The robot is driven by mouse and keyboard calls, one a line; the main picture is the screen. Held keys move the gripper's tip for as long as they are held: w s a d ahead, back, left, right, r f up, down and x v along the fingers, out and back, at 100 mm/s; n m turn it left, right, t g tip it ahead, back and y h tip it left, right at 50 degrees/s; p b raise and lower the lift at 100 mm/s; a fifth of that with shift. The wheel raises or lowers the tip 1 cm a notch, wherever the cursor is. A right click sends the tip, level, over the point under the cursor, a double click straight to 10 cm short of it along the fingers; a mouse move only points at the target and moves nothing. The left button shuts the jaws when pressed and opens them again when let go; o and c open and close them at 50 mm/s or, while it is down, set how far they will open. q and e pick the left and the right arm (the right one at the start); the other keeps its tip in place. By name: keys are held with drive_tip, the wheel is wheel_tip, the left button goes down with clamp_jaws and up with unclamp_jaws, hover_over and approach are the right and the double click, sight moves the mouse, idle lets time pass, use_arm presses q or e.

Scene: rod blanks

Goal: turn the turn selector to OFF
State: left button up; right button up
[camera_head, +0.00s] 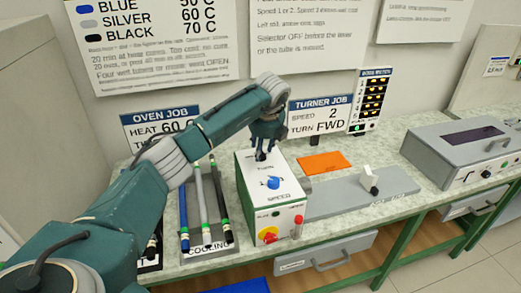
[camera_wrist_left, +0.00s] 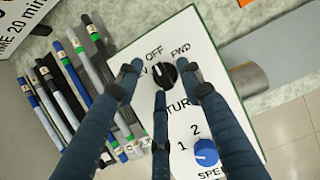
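The turner box (camera_head: 262,200) is white and stands on the bench. In the left wrist view its black turn selector knob (camera_wrist_left: 164,75) is near the labels OFF and FWD; a third label is partly hidden. A white mark shows on the knob, but I cannot tell exactly which label it points at. My left gripper (camera_head: 266,140) is over the box top. In the left wrist view my left gripper (camera_wrist_left: 160,77) has its three fingers spread around the knob, with gaps visible; contact is unclear. The blue speed knob (camera_wrist_left: 205,152) is nearer the front. My right gripper is not in view.
A rack with several rods (camera_head: 206,208) stands left of the box. A red and yellow button (camera_head: 268,236) is on the box front. A grey plate (camera_head: 340,195) and an orange mat (camera_head: 324,162) lie to its right. The turner job sign (camera_head: 320,115) reads speed 2, turn FWD.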

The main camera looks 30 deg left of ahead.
use_arm(q)
drive_tip(key=shift+f, duration=0.1)
drive_tip(key=v, duration=1.2)
